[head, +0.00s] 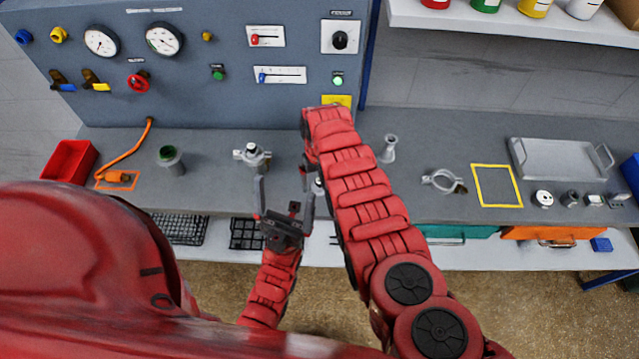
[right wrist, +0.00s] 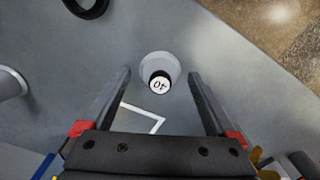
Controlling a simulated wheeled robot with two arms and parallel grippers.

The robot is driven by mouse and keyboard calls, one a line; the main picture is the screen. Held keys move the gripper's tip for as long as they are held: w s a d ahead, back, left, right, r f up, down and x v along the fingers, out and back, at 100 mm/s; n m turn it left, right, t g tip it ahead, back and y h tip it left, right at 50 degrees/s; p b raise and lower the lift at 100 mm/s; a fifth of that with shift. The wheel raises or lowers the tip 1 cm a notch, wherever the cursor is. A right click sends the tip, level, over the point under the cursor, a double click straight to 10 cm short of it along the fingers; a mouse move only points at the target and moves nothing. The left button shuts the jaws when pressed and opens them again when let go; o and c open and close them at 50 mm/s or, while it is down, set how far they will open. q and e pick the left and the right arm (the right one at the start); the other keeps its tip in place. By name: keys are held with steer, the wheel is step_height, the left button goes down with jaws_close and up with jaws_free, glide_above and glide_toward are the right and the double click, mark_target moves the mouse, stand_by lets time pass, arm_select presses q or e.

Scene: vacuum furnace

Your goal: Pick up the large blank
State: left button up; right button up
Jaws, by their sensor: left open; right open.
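A small piece with a black top and a round white label (right wrist: 160,83), seemingly reading "40", stands on a pale grey round base between my right fingers in the right wrist view. It may be the large blank; I cannot tell its size. In the head view a small pale thing (head: 318,187), probably the same piece, is partly hidden by my right arm. My right gripper (right wrist: 160,74) is open above it, fingers on either side with gaps. In the head view the right gripper (head: 304,172) is mostly hidden. My left gripper (head: 284,190) is open and empty near the bench's front edge.
A lidded metal vessel (head: 254,156), a grey cup (head: 170,162) and a pale flask-shaped piece (head: 388,149) stand on the bench. A ring holder (head: 441,181), a yellow outline (head: 496,186), a metal tray (head: 562,160) and several small cylinders (head: 543,199) are to the right.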

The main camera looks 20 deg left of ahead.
jaws_close()
stand_by(0.4)
